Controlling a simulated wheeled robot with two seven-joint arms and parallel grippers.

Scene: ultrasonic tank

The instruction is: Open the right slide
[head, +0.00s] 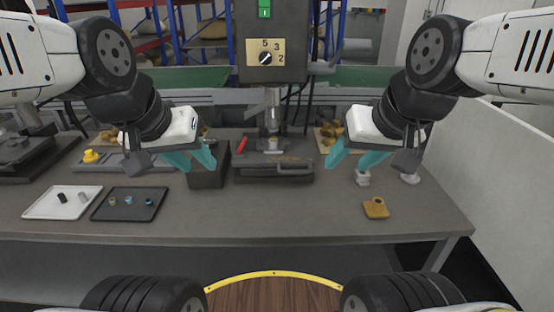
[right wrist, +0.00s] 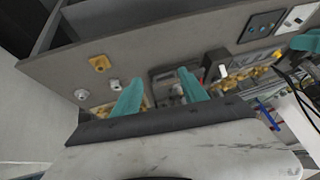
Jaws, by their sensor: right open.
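A grey press-like machine stands at the middle back of the bench, with a dark slide or fixture base (head: 273,176) below its head. A bar handle (head: 294,169) runs along the front right of this base. Which part the task calls the right slide is not clear to me. My right gripper (head: 350,161) is open and empty, right of the base and apart from it. Its two teal fingers also show spread in the right wrist view (right wrist: 160,92). My left gripper (head: 192,163) is open and empty, left of the base, near a dark box.
The dark open box (head: 207,179) stands left of the base. A black tray (head: 128,204) and a white tray (head: 62,203) hold small parts at the left. A yellow-brown block (head: 376,208) and small white fittings (head: 362,178) stand at the right. The bench's front middle is clear.

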